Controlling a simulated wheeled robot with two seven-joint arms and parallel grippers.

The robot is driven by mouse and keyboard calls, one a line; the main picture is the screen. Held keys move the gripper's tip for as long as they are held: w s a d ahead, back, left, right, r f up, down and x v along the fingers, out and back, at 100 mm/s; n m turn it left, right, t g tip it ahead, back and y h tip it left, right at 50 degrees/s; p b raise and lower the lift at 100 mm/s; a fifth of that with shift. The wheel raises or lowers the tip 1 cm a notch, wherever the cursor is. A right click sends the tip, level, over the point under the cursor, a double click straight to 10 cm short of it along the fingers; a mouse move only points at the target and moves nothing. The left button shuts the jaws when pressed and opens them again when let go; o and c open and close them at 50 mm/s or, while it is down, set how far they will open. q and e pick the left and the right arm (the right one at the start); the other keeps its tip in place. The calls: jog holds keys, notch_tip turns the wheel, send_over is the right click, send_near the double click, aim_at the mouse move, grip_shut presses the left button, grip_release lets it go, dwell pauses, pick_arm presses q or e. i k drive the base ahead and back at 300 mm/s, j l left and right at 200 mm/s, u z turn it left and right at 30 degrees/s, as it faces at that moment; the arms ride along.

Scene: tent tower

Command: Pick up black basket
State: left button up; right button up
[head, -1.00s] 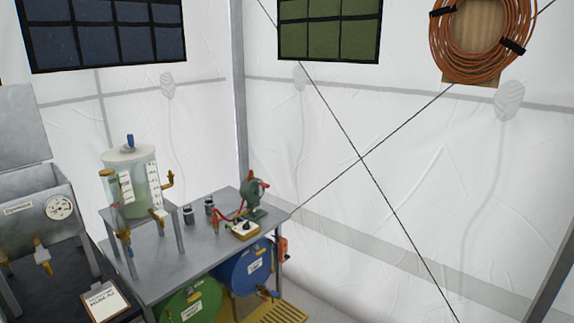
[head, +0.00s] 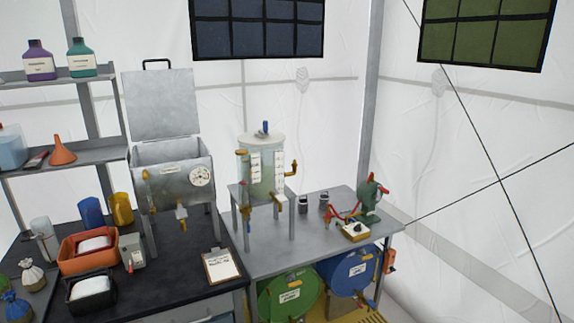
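A black basket (head: 74,304) with a white item (head: 90,287) in it stands at the front left of the dark worktop. It is in front of an orange basket (head: 72,262) that also holds a white item. Neither of my grippers is in the head view.
A grey scale-like box (head: 132,251) stands right of the baskets. A metal tank with a gauge (head: 174,184) and a clipboard (head: 220,265) are farther right on the worktop (head: 177,277). Small sacks (head: 32,273) lie at the left. A grey table (head: 300,235) adjoins on the right.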

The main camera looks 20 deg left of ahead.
aim_at(85, 295)
jog(key=u, duration=1.4)
